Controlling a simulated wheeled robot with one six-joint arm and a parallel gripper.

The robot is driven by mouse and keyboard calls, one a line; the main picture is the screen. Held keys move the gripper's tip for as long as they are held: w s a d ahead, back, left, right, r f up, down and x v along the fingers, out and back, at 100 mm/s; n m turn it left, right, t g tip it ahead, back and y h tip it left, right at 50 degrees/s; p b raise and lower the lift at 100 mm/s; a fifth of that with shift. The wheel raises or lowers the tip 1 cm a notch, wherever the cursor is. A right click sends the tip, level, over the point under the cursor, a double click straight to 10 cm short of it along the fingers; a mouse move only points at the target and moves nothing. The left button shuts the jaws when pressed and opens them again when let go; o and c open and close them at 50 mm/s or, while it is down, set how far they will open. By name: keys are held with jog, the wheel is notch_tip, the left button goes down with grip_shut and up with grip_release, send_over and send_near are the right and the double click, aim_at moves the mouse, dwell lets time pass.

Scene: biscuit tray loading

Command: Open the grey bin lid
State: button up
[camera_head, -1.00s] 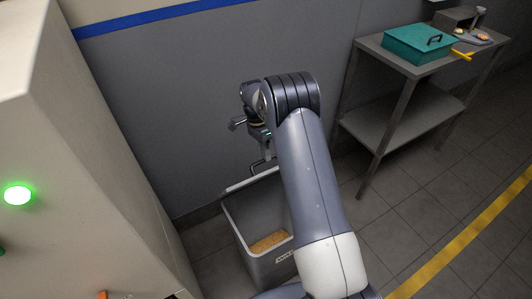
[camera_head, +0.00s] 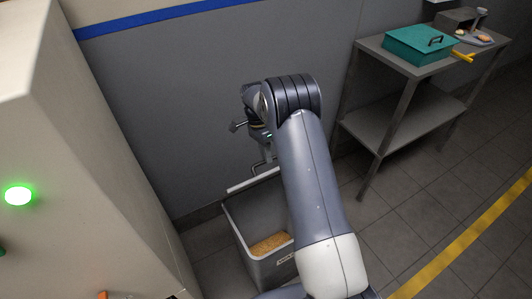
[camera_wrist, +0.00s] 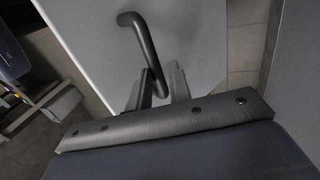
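The grey bin (camera_head: 229,222) stands on the floor against the wall, its mouth open and tan contents visible inside. Its lid (camera_head: 254,181) is raised at the back of the bin and shows almost edge-on in the head view. In the wrist view the lid (camera_wrist: 200,40) is a pale grey panel with a dark bent-bar handle (camera_wrist: 140,32). My gripper (camera_wrist: 161,88) has its fingers on both sides of the handle's lower part, close against it, and looks shut on it. In the head view my arm hides part of the bin's right side.
A beige cabinet (camera_head: 95,190) with a lit green button stands close at the left. A grey wall is right behind the bin. At the right stands a metal table (camera_head: 400,65) with a teal box (camera_head: 415,45). Floor between bin and table is clear.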

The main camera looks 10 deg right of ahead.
jog(key=o, duration=0.3)
jog(key=shift+w, duration=0.1)
jog(key=shift+o, duration=0.2)
jog(key=v, duration=1)
jog(key=shift+r+p, duration=0.3)
jog(key=shift+r, duration=0.1)
jog(key=shift+w+a, duration=0.1)
jog(key=shift+w, duration=0.05)
